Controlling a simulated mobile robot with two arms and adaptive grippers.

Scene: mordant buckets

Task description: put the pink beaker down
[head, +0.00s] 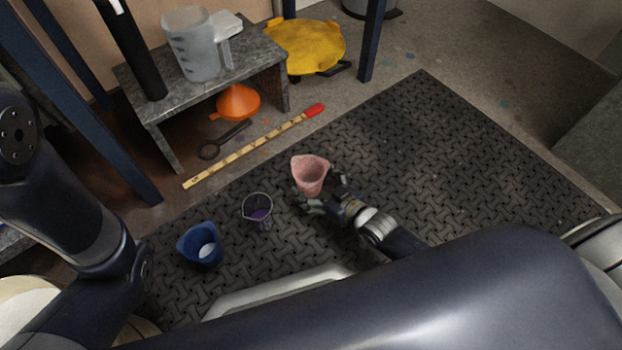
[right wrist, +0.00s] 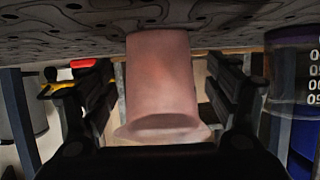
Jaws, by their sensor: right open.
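The pink beaker (head: 311,178) stands upright on the dark woven mat (head: 420,150) in the head view. My right gripper (head: 315,184) is open around it, one finger on each side. In the right wrist view, which is upside down, the pink beaker (right wrist: 162,80) sits between the spread fingers (right wrist: 160,95), its base against the mat (right wrist: 220,20). Gaps show between the beaker and the fingers. My left arm shows at the left of the head view, but its gripper is out of view.
A clear beaker with purple contents (head: 258,212) and a blue beaker (head: 201,245) stand left of the pink one. A yellow stick with a red end (head: 255,147) lies beyond the mat. A grey bench (head: 250,62) holds a translucent jug (head: 196,50). The mat's right side is clear.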

